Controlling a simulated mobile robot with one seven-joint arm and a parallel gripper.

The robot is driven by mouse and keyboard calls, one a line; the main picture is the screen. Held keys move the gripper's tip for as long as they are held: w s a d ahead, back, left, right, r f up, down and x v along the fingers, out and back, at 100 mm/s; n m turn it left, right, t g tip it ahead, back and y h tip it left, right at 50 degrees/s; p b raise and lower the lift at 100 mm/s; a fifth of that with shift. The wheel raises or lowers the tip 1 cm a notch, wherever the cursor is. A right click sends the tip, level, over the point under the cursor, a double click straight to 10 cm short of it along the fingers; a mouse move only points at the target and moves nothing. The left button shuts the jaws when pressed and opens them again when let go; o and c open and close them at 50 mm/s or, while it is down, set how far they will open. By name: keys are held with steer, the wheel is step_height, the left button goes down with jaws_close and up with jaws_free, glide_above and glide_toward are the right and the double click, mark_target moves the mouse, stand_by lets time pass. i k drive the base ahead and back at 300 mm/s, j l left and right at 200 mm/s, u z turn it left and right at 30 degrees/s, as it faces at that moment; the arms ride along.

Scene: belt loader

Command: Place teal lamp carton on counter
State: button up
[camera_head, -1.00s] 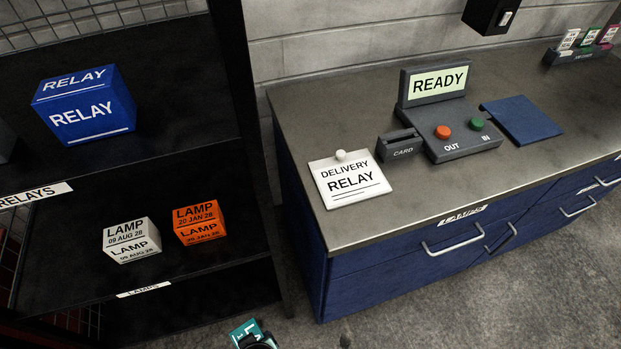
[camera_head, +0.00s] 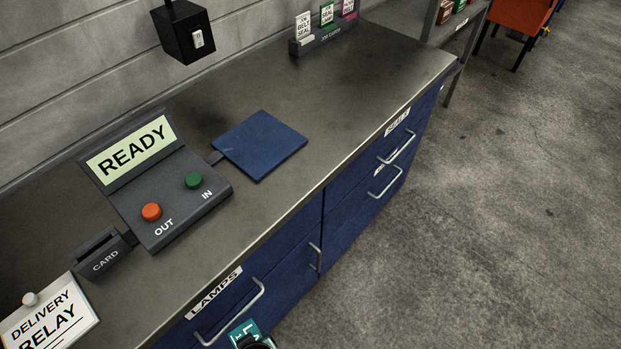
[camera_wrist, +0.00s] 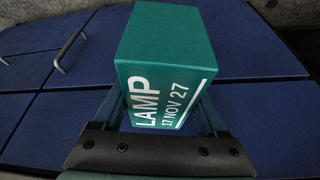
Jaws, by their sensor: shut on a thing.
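The teal lamp carton (camera_wrist: 170,55) fills the middle of the wrist view, with "LAMP 17 NOV 27" on its face. My gripper (camera_wrist: 165,112) is shut on it, a finger on each side. In the head view only a bit of the teal carton (camera_head: 246,331) shows at the bottom edge, in front of the blue drawers; most of it is out of frame. The counter (camera_head: 300,95) has a grey metal top and runs from lower left to upper right. The carton is apart from the counter top, near its front side.
On the counter are a READY panel (camera_head: 133,150) with orange and green buttons, a card slot (camera_head: 104,256), a blue pad (camera_head: 259,145), a DELIVERY RELAY card (camera_head: 48,318) and a card rack (camera_head: 325,38). Drawer handles (camera_head: 235,315) stick out in front. Bare counter lies right of the pad.

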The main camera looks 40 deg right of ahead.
mark_target(367, 67)
steer(key=l, duration=0.5)
steer(key=i+l+z, duration=0.1)
steer(key=l, duration=0.35)
steer(key=i+l, duration=0.1)
steer(key=l, duration=0.4)
steer(key=l+z, duration=0.1)
steer(key=l, duration=0.35)
steer(key=i, duration=0.05)
